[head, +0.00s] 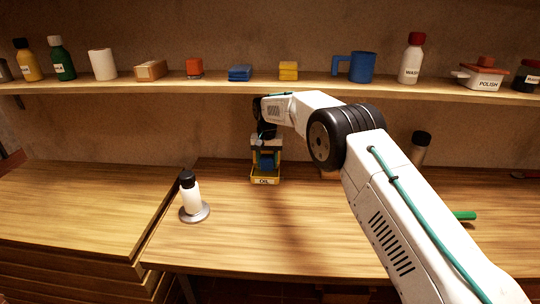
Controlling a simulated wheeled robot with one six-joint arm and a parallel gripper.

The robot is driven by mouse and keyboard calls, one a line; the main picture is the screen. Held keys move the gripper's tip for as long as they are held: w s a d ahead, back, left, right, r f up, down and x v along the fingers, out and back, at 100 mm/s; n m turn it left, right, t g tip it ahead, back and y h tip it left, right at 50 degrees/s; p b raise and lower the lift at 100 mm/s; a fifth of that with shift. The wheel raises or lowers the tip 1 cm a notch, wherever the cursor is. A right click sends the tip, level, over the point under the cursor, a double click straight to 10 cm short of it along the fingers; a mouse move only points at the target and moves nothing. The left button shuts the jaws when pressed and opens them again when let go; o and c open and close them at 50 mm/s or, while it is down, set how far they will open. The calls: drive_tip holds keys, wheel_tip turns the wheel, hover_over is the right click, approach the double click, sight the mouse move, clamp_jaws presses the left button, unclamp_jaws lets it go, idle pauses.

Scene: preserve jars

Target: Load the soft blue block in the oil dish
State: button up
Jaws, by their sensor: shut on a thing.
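The oil dish (264,181) is a small yellow dish with an "OIL" label on its front, standing on the wooden table. The soft blue block (267,162) shows between the fingers of my gripper (266,157), which is shut on it from above. The block is at the dish, just above or within its rim; I cannot tell whether it touches the bottom. The fingers hide the block's sides, and the dish's front wall may hide its lower part.
A white bottle with a black cap (190,192) stands on a grey round base to the left. A dark-capped container (420,148) and a green thing (464,215) are to the right, partly behind my arm. A shelf (220,89) with bottles, blocks and a blue mug (361,67) runs behind.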

sight(265, 167)
drive_tip(key=shift+w+a+r, duration=0.1)
drive_tip(key=shift+w+a, duration=0.15)
drive_tip(key=shift+a, duration=0.25)
drive_tip(key=shift+w, duration=0.3)
drive_tip(key=shift+w+d+f, duration=0.1)
drive_tip(key=shift+d+f, duration=0.1)
drive_tip(key=shift+f, duration=1.2)
drive_tip(key=shift+f, duration=0.6)
idle(0.4)
